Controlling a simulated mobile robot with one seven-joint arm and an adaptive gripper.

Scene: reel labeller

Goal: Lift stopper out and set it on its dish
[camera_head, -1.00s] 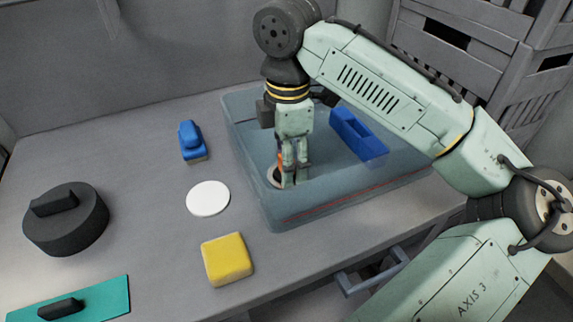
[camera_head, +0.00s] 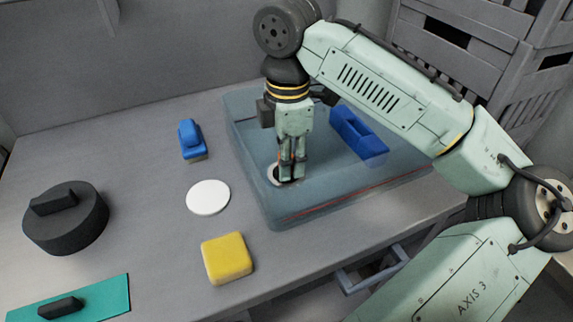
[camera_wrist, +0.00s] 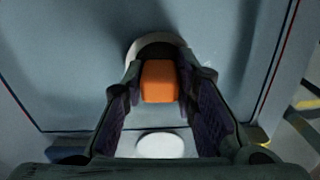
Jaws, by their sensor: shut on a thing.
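The stopper, with an orange grip (camera_wrist: 159,82), is between my gripper's fingers in the wrist view. My gripper (camera_head: 292,178) points down at the pale blue-grey basin (camera_head: 300,212) and is shut on the orange grip. A pale ring with a dark middle (camera_head: 273,175) lies right by the fingertips; it also shows just past the grip in the wrist view (camera_wrist: 135,50). The fingers hide part of the stopper, so I cannot tell whether it is clear of the ring. The white round dish (camera_head: 208,197) lies empty on the table, left of the basin.
A blue block with a recess (camera_head: 358,137) is at the basin's right. A blue-handled brush-like block (camera_head: 191,141), a yellow block (camera_head: 227,259), a black round lidded thing (camera_head: 66,222) and a teal plate with a black handle (camera_head: 100,297) are on the table. The table around the dish is clear.

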